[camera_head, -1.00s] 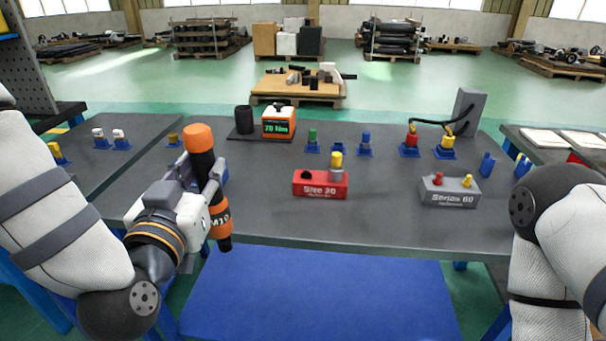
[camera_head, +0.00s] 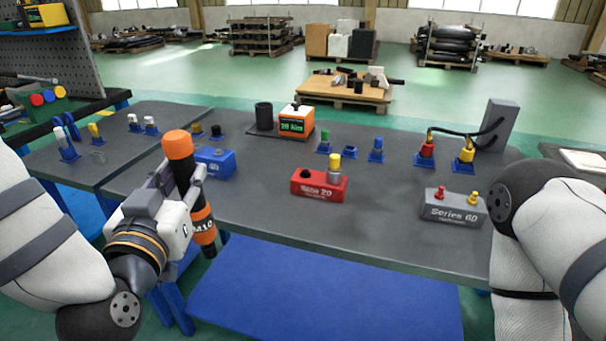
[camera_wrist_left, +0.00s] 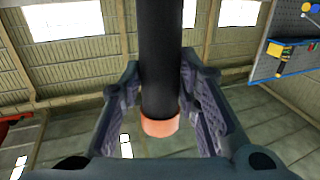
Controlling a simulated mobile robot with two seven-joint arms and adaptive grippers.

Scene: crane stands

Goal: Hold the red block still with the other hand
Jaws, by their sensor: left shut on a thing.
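The red block (camera_head: 319,187), with white lettering, sits on the grey table. It has a black knob on its left and a yellow-topped grey fitting (camera_head: 335,167) on its right. My left gripper (camera_head: 183,178) is shut on a black tool with orange ends (camera_head: 179,146), held tilted left of the red block and apart from it. The left wrist view shows the tool's dark shaft (camera_wrist_left: 161,60) between both fingers. My right arm (camera_head: 555,215) comes in at the right edge; its gripper is not visible. Nothing touches the red block.
A blue block (camera_head: 215,162) stands behind the held tool. A grey block (camera_head: 454,206) stands at the right. An orange and white device (camera_head: 296,121) with a green display and several small coloured fittings stand farther back. Bare tabletop (camera_head: 270,215) lies between tool and red block.

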